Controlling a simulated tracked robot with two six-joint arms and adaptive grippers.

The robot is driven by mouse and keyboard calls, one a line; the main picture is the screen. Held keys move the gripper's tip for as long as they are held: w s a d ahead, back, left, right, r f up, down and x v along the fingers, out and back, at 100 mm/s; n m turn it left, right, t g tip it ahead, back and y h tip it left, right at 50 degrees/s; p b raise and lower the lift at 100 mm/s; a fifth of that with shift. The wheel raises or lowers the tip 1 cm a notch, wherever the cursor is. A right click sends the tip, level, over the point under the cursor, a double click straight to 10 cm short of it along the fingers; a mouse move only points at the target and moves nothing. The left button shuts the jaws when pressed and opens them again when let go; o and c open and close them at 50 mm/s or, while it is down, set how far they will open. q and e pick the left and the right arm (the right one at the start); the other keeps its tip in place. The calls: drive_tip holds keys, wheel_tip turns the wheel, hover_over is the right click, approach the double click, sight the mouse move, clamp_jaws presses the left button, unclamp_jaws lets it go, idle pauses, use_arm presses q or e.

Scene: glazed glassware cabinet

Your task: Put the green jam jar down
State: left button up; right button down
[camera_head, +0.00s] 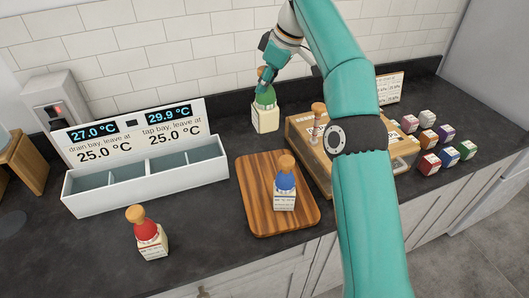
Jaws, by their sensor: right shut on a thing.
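The green jam jar (265,112) has a green shoulder, a cream label and a squarish body. It is at the back of the dark counter, between the two-bay unit and the wooden box, and looks upright. I cannot tell whether the jar's base touches the counter. My left gripper is not in view.
A blue jar (285,187) stands on a wooden board (253,211). A red jar (147,233) stands front left. A divided white tray (144,178) with temperature readouts is at left. A wooden box (305,152) and several small coloured boxes (430,164) are at right.

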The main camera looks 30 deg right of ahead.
sight(265, 123)
wheel_tip(265, 123, down, 12)
drive_tip(key=b, duration=0.6)
wheel_tip(265, 123, down, 5)
drive_tip(key=shift+w+r+b, duration=0.1)
drive_tip(key=shift+r+b, duration=0.05)
drive_tip(key=shift+b, duration=0.45)
drive_tip(key=c, duration=0.9)
unclamp_jaws()
drive_tip(key=shift+c, duration=0.2)
drive_tip(key=p+v, duration=0.2)
drive_tip(key=v, duration=0.9)
drive_tip(key=shift+r, duration=0.25)
drive_tip(key=shift+s+d+r, duration=0.1)
drive_tip(key=shift+s+r, duration=0.05)
drive_tip(key=shift+s, duration=0.05)
